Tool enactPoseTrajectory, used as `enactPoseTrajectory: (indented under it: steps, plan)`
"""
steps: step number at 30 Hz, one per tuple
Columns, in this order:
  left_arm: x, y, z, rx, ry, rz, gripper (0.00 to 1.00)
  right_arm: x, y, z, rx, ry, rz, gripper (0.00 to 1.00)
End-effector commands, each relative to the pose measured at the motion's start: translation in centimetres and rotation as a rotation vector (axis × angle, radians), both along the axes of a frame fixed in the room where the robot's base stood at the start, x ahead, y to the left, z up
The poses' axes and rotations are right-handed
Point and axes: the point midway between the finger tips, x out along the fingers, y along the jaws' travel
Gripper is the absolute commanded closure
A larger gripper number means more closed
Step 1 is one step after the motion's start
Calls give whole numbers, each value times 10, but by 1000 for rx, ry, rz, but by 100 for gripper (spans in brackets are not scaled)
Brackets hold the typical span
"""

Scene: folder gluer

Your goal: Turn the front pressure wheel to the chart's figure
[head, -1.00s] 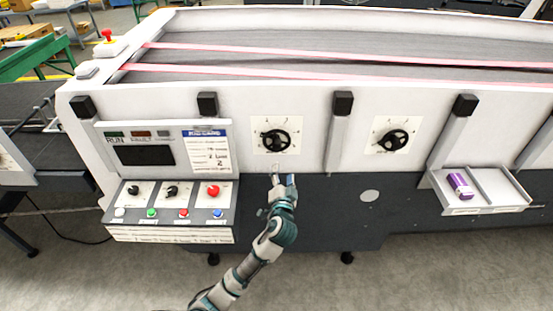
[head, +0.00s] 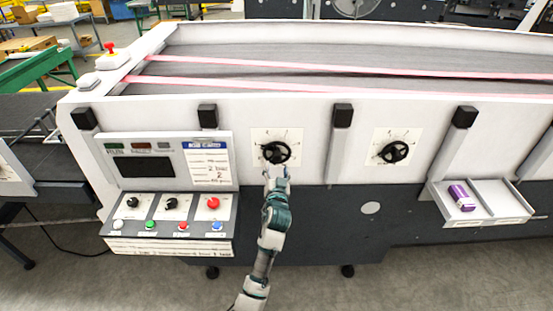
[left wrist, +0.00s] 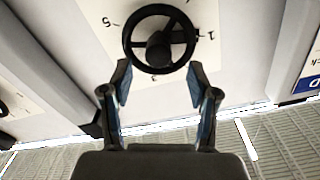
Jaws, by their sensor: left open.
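Two black handwheels sit on white dial plates on the machine's front. The left one, a pressure wheel (head: 276,152), is just above my left gripper (head: 276,172). In the left wrist view that wheel (left wrist: 159,38) lies just beyond the open fingers (left wrist: 160,88), with its lower rim near the fingertips; I cannot tell whether they touch. Figures show around its dial, partly covered by the wheel. The other wheel (head: 394,152) is to the right, with nothing near it. The chart (head: 207,163) is on the control panel, its writing too small to read surely. My right gripper is not in view.
Left of the arm, a control box (head: 168,215) with knobs and coloured buttons juts out. Black-capped posts (head: 340,140) stand on either side of the left wheel.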

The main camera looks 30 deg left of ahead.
Motion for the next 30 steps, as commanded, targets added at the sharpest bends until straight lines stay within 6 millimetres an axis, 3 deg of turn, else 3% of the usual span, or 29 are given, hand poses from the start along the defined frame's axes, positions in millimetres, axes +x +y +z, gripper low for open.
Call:
enactPoseTrajectory:
  steps: [3,9,20,23,27,28,30]
  plan:
    - [21,12,2,2,0,0,40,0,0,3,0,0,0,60]
    - [42,25,0,1,1,0,40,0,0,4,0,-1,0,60]
    - [47,29,0,1,1,0,40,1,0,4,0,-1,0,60]
    - [47,29,0,1,1,-1,60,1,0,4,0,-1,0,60]
    - [47,29,0,1,1,-1,95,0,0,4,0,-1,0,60]
    - [47,29,0,1,1,-1,100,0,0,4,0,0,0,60]
    - [47,29,0,2,1,-1,100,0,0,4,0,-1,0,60]
